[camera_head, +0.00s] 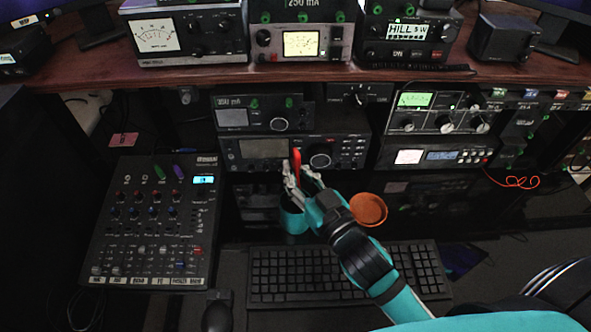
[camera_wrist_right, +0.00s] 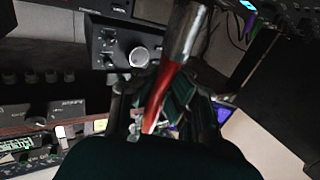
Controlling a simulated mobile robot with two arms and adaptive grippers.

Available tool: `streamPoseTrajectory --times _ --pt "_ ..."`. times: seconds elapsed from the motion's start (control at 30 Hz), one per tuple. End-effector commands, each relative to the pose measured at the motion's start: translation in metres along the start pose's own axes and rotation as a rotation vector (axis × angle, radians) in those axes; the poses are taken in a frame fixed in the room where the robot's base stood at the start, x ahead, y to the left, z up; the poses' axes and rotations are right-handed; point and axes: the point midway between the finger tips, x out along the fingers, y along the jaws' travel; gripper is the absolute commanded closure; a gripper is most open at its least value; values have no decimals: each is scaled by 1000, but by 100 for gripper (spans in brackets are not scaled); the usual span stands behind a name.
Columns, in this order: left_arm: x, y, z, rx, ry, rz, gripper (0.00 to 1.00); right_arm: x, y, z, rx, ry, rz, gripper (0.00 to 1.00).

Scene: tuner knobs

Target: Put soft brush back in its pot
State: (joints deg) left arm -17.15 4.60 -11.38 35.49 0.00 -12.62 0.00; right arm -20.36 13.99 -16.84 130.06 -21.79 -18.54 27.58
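The soft brush (camera_head: 297,160) has a red handle that stands up between the fingers of my right gripper (camera_head: 301,178). In the right wrist view, the red handle (camera_wrist_right: 164,92) and silver ferrule (camera_wrist_right: 187,33) show between the finger pads, with the ferrule leading away from the gripper. The bristles are out of view. A teal cup-like pot (camera_head: 292,219) stands just below the gripper, partly covered by the fingers and wrist. I cannot tell whether the brush tip is inside it. My left gripper is not in view.
A round terracotta dish (camera_head: 369,209) lies right of my right wrist. A keyboard (camera_head: 285,277) is in front, a mixer (camera_head: 150,222) to the left, and a mouse (camera_head: 217,315) below it. Stacked radios (camera_head: 262,152) stand close behind the gripper.

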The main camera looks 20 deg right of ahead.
Motion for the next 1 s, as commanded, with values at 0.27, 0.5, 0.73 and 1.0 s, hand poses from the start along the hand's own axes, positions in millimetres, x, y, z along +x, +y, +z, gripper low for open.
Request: streamPoseTrajectory --times 0.27,0.5,0.73,1.0 --pt "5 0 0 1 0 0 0 0 0 7 0 1 0 100" --pt "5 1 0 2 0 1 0 0 0 6 0 1 0 89" --pt "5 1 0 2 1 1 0 0 0 6 0 1 0 67" --pt "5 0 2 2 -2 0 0 -4 0 7 0 0 0 67"
